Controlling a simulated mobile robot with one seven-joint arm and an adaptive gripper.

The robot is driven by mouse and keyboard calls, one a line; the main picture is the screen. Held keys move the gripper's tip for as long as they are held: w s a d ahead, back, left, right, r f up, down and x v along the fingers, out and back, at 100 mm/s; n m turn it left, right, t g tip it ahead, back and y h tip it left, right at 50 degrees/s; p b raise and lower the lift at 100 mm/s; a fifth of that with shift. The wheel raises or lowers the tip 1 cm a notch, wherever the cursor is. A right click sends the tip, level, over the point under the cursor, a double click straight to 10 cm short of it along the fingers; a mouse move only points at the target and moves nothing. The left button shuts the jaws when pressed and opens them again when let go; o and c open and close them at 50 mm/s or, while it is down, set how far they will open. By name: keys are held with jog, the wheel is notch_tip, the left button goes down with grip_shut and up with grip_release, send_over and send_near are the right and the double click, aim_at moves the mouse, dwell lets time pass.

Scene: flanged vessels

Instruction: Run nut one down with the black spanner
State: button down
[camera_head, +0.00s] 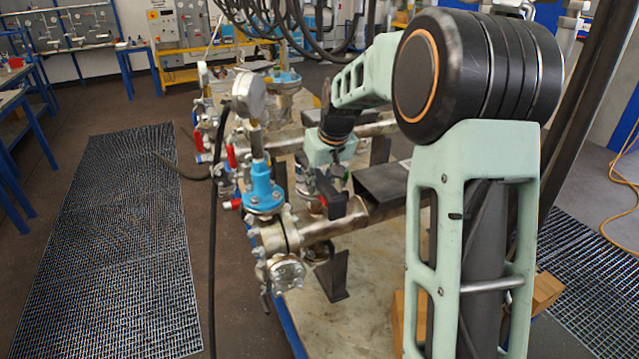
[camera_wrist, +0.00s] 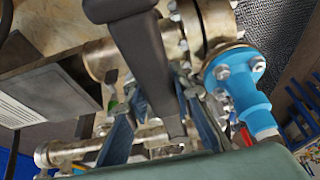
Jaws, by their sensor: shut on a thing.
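The black spanner (camera_wrist: 150,65) is held in my gripper (camera_wrist: 165,128), its dark shaft running up the wrist view between the two blue-grey fingers. The spanner's wide end (camera_wrist: 118,8) is cut off at the top edge. In the head view, my gripper (camera_head: 330,190) is low over the pipework, and a dark piece at it looks like the spanner (camera_head: 350,212). A bolted flange (camera_wrist: 190,32) is right beside the spanner in the wrist view; the flange joint also shows in the head view (camera_head: 280,235). I cannot tell which nut is nut one, nor whether the spanner touches it.
A blue valve body (camera_head: 262,190) with a pressure gauge (camera_head: 248,95) stands left of my gripper; the blue body also shows in the wrist view (camera_wrist: 238,90). A dark channel bracket (camera_head: 385,185) lies to the right. Floor grating (camera_head: 110,240) is clear at left.

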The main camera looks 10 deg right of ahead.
jog(key=shift+f, duration=0.1)
jog(key=shift+f+b, duration=1)
jog(key=shift+f, duration=0.1)
jog(key=a+m+h+b, duration=0.1)
jog(key=a+m, duration=0.1)
jog(key=a, duration=0.1)
jog(key=a+m+h, duration=0.1)
jog(key=a+m, duration=0.1)
jog(key=m, duration=0.1)
jog(key=shift+w+a+b, duration=0.2)
jog(key=shift+a+b, duration=0.2)
